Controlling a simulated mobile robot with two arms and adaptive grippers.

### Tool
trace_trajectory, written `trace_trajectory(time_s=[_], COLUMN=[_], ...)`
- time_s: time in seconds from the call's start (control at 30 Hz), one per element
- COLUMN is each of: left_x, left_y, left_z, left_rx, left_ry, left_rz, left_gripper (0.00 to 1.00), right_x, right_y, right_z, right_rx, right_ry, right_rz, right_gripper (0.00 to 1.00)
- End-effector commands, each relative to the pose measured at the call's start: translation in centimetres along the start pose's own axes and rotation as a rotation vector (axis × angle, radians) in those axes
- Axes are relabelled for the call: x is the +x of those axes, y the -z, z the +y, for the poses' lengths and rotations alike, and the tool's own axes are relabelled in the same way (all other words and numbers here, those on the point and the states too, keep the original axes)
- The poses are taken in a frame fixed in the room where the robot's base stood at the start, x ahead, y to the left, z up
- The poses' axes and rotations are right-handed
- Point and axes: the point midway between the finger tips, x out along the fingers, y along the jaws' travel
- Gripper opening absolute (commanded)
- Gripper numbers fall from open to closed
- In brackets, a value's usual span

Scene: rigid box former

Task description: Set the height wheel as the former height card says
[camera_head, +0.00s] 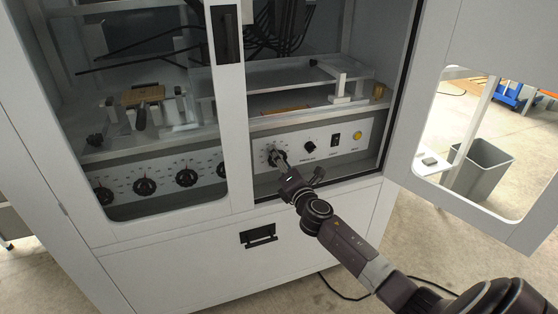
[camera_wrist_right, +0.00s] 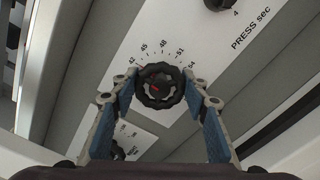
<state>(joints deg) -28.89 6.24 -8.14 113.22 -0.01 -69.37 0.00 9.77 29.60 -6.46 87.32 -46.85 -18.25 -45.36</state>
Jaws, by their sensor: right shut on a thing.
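The height wheel (camera_wrist_right: 160,86) is a black scalloped handwheel on the white panel, in the middle of the right wrist view. Printed numbers from 42 to 54 arc above it. A small red mark shows at its hub, left of centre; its exact reading is unclear. My right gripper (camera_wrist_right: 160,79) is shut on the wheel, with one finger at each side of its rim. In the head view the wheel (camera_head: 271,155) is partly hidden behind my right gripper (camera_head: 281,162). No height card can be made out. My left gripper is not in view.
A black knob (camera_head: 309,146), a switch (camera_head: 335,139) and a yellow button (camera_head: 358,135) sit right of the wheel. Several dials (camera_head: 145,186) line the left panel behind the door frame (camera_head: 229,100). An open door (camera_head: 475,120) stands at the right.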

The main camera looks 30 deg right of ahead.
Motion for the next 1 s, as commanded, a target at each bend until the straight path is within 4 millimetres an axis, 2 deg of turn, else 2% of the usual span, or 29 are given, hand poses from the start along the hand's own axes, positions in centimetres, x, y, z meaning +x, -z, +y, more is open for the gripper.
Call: trace_trajectory(time_s=[0.53, 1.0], left_x=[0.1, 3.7], left_y=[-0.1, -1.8], left_z=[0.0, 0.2], left_rx=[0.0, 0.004], left_ry=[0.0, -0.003], left_rz=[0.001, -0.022], left_gripper=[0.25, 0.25], right_x=[0.0, 0.0], right_y=[0.0, 0.1], right_z=[-0.3, -0.4], right_rx=[0.524, 0.887], right_ry=[0.002, 0.003], right_rz=[-0.002, -0.002], right_gripper=[0.17, 0.17])
